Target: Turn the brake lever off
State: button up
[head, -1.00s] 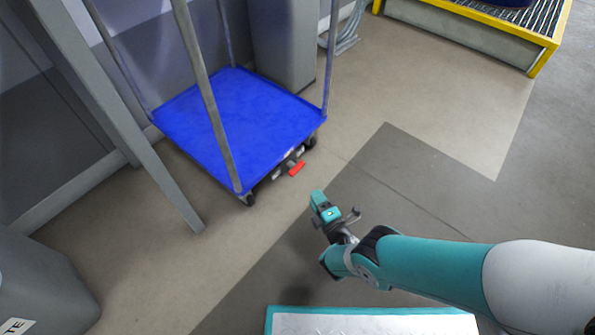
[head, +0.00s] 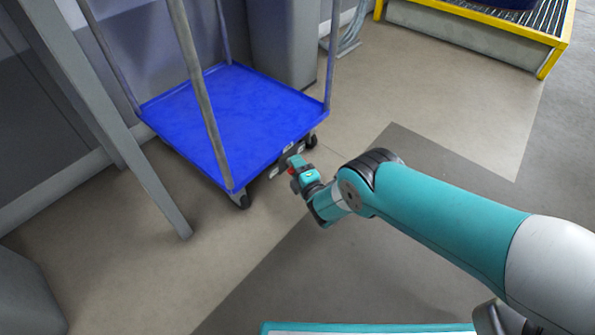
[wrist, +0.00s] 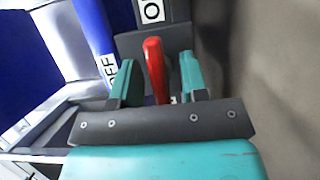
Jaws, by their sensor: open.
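The red brake lever (wrist: 155,68) stands between the two teal fingers of my gripper (wrist: 158,80) in the wrist view. The fingers are apart, with a gap visible on each side of the lever. An OFF label (wrist: 109,70) lies to the left of the lever, and a second, partly cut-off label (wrist: 152,11) shows above it. In the head view my gripper (head: 291,168) is at the front edge of the blue cart (head: 240,115), and only a small bit of red shows there. The lever's lower end is hidden behind the gripper.
The cart has grey upright posts (head: 203,100) and dark wheels (head: 240,200). A grey slanted beam (head: 150,190) stands to its left. A yellow-edged platform (head: 548,60) is at the far right. The floor right of the cart is clear.

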grip_shut()
jog(key=shift+m+g, duration=0.3)
jog(key=m+g, duration=0.1)
jog(key=m, duration=0.1)
jog(key=shift+w+m, duration=0.1)
jog(key=shift+m, duration=0.2)
jog(key=m+g+p, duration=0.1)
jog(key=m+g, duration=0.1)
jog(key=m, duration=0.2)
jog(key=shift+p, duration=0.35)
jog(key=m+g, duration=0.2)
jog(key=m, duration=0.1)
jog(key=shift+y, duration=0.3)
jog(key=m+g+y+b, duration=0.1)
jog(key=m+g, duration=0.1)
jog(key=m, duration=0.1)
jog(key=shift+f, duration=0.1)
dwell(0.4)
